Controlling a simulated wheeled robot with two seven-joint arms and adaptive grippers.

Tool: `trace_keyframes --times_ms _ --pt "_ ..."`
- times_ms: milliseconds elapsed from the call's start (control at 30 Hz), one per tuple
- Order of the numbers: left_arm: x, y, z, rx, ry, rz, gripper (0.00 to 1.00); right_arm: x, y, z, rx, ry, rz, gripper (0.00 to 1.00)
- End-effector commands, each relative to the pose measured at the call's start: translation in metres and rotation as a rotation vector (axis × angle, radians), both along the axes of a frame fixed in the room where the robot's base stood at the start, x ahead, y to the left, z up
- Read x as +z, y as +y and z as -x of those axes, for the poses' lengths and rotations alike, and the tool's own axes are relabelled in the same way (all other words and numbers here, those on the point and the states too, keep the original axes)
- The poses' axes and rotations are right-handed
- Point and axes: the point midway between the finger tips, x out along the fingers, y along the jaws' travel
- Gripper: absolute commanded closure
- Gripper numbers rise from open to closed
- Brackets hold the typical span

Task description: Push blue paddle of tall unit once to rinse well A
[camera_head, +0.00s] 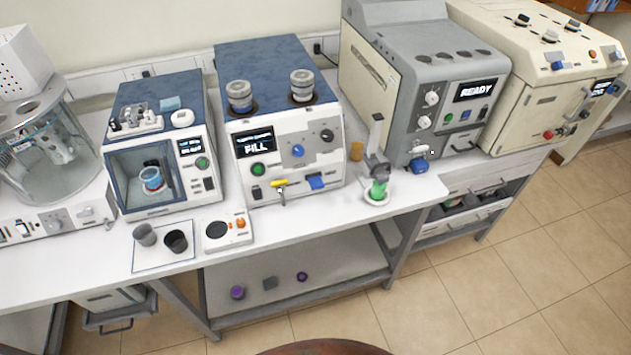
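The tall unit with the blue top (265,62) stands at the middle of the bench, its display reading "FILL". A blue paddle (316,182) sticks out low on its front at the right. A yellow lever (278,184) is to the left of the paddle. Two grey capped cylinders, the left one (239,96) and the right one (302,85), stand in openings on its top. I cannot read which is well A. Neither of my grippers is in view, and nothing touches the paddle.
A grey unit (402,84) reading "READY" stands right, with another blue part (418,166) low on its front. A small stand (376,165) with a green part is right of the paddle. Dark cups (176,241) and a small scale (227,231) sit front left. Floor is clear at right.

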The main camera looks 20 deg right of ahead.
Motion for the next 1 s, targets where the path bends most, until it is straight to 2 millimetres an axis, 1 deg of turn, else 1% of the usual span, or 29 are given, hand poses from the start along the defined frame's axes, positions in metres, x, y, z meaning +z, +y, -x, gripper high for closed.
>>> trace_keyframes --times_ms 167,733,1000 --pt "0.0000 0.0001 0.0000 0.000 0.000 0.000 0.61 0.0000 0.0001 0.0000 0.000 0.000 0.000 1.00" --pt "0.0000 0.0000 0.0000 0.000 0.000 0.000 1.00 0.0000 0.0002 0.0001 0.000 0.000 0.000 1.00" --pt "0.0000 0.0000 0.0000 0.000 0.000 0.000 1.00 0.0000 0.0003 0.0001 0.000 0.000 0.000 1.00"
